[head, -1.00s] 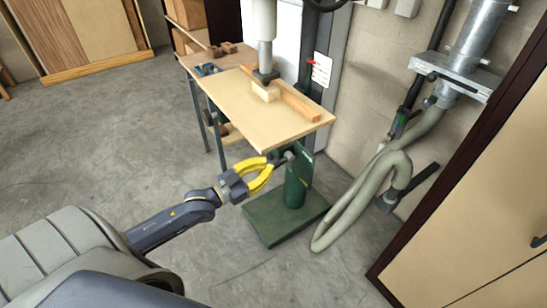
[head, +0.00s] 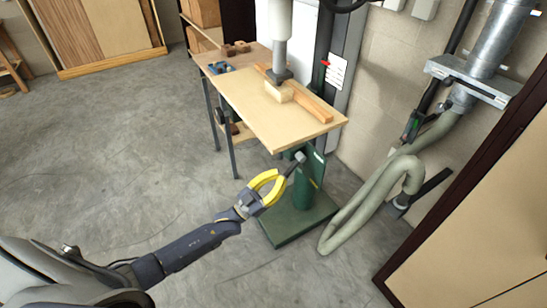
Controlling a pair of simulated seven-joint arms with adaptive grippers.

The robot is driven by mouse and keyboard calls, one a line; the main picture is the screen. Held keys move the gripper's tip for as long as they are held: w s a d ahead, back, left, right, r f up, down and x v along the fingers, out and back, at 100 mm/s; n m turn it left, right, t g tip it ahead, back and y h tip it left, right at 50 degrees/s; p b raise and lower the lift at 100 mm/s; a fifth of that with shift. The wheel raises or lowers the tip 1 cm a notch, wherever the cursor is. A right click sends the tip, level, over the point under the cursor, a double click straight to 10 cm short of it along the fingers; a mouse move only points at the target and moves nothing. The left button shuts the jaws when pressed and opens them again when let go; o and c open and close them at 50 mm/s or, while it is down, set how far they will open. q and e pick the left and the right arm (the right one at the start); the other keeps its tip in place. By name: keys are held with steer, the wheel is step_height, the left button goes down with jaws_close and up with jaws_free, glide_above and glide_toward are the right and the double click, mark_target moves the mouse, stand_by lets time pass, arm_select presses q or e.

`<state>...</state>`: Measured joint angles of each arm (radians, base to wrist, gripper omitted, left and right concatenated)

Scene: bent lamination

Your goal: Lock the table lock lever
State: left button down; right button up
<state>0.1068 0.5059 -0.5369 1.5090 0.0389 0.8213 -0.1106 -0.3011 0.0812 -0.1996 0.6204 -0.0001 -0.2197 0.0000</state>
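The table lock lever (head: 292,167) is a short dark rod with a grey hub at the green column (head: 304,187), just under the front edge of the table (head: 265,115). It slants down and left from the hub. My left gripper (head: 282,175) has yellow fingers, with their tips at the lever's lower end. The fingers bow apart behind the tips. I cannot tell whether the tips press on the rod or only sit around it. My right gripper is not in view.
A wood block (head: 279,92) and a long wood strip (head: 308,106) lie on the table under the machine's spindle (head: 279,50). The green base plate (head: 285,226) is on the floor. A grey hose (head: 372,195) hangs at the right. The floor at left is clear.

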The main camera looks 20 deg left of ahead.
arm_select(q)
steer(key=shift+w+d+f, duration=0.1)
steer(key=shift+f, duration=0.25)
stand_by(0.5)
steer(key=s+r+v, duration=0.1)
steer(key=v, duration=1)
steer(key=shift+s+r, duration=0.2)
stand_by(0.4)
